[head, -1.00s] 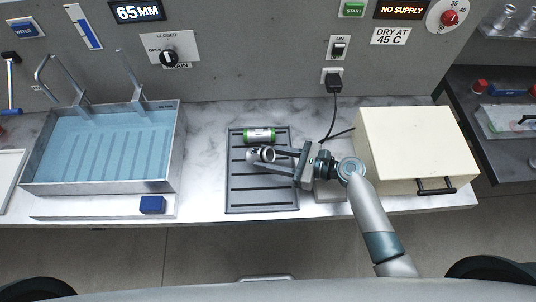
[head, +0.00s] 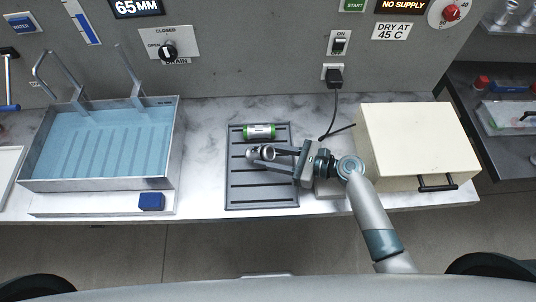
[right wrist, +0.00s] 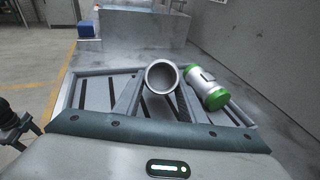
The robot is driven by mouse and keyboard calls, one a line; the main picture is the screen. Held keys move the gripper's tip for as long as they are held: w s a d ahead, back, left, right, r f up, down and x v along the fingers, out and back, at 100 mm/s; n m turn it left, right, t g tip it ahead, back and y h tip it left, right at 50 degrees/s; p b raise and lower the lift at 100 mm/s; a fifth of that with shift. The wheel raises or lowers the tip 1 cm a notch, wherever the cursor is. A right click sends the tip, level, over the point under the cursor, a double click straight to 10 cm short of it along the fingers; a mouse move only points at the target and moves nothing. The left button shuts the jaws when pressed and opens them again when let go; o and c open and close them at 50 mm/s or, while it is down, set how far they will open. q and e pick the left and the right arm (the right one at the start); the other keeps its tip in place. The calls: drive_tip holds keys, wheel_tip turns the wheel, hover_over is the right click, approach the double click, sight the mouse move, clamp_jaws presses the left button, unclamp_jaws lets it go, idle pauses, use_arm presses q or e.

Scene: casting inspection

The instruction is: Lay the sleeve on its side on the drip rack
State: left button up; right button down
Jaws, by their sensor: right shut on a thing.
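The sleeve is a short grey metal tube (head: 262,152). My right gripper (head: 270,153) is shut on it over the far half of the drip rack (head: 262,192). In the right wrist view the sleeve (right wrist: 161,77) sits between the two fingers, its round open end facing the camera. I cannot tell whether it touches the rack. The dark slotted rack (right wrist: 78,95) lies below it. My left gripper (right wrist: 20,130) shows at the left edge of the right wrist view, its fingers apart and empty; it is outside the head view.
A green-ended cylinder (head: 259,131) lies on its side at the rack's far end, close to the sleeve. A water-filled basin (head: 105,145) and a blue block (head: 151,201) are to the left. A cream box (head: 415,140) stands right. The rack's near half is clear.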

sight(261, 150)
drive_tip(key=shift+f+b, duration=0.35)
drive_tip(key=shift+f, duration=0.15)
drive_tip(key=c, duration=1)
unclamp_jaws()
drive_tip(key=shift+c, duration=0.2)
drive_tip(key=shift+r, duration=0.55)
drive_tip(key=r, duration=0.1)
drive_tip(key=r+b, duration=0.1)
drive_tip(key=r, duration=0.1)
drive_tip(key=shift+s+d, duration=0.15)
drive_tip(key=shift+d, duration=0.05)
drive_tip(key=s+d+r+b, duration=0.2)
drive_tip(key=s+d+r, duration=0.4)
drive_tip(key=d, duration=0.3)
drive_tip(key=shift+d+r+b, duration=0.15)
drive_tip(key=shift+r+b, duration=0.2)
drive_tip(key=shift+r, duration=0.1)
drive_tip(key=shift+s, duration=0.1)
